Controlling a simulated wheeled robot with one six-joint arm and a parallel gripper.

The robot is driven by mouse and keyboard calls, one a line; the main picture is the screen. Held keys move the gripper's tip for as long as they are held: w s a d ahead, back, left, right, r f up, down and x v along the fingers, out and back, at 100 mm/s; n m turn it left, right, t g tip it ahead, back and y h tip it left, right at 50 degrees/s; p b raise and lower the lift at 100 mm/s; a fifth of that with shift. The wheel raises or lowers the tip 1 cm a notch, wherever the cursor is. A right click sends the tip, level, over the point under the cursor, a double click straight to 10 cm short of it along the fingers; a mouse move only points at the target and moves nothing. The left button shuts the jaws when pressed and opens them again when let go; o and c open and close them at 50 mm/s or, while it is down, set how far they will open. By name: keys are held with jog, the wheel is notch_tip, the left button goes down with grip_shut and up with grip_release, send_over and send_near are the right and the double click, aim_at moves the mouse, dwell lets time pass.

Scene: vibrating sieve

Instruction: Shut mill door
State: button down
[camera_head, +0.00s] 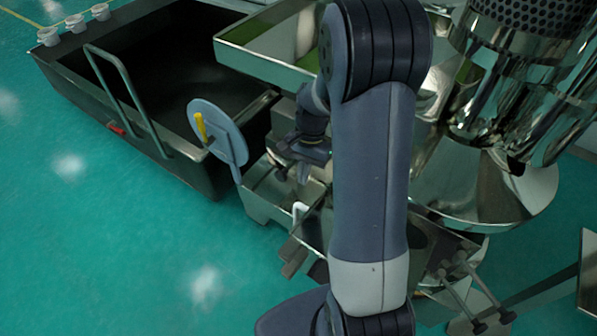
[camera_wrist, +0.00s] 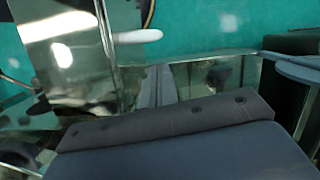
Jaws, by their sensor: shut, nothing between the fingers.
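The likely mill door is a round grey disc (camera_head: 226,138) with a yellow handle (camera_head: 201,127), standing open on the left end of a metal machine body (camera_head: 262,203). I cannot see its hinge clearly. A grey curved edge, probably the same door (camera_wrist: 292,70), shows at the right of the wrist view. My gripper (camera_head: 303,173) is shut and empty, to the right of the disc and apart from it, over the machine. In the wrist view my gripper (camera_wrist: 157,88) points toward the metal body; its fingers are only partly clear. My arm hides the middle of the machine.
A large dark bin (camera_head: 75,75) with a rail handle stands at the left. A shiny metal tray (camera_head: 265,62) lies above and behind my gripper. A white-tipped lever (camera_head: 299,210) sticks up below my gripper. Shiny sieve drums (camera_head: 510,90) fill the right. Green floor at the lower left is clear.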

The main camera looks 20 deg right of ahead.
jog(key=x, duration=0.7)
jog(key=shift+f, duration=0.35)
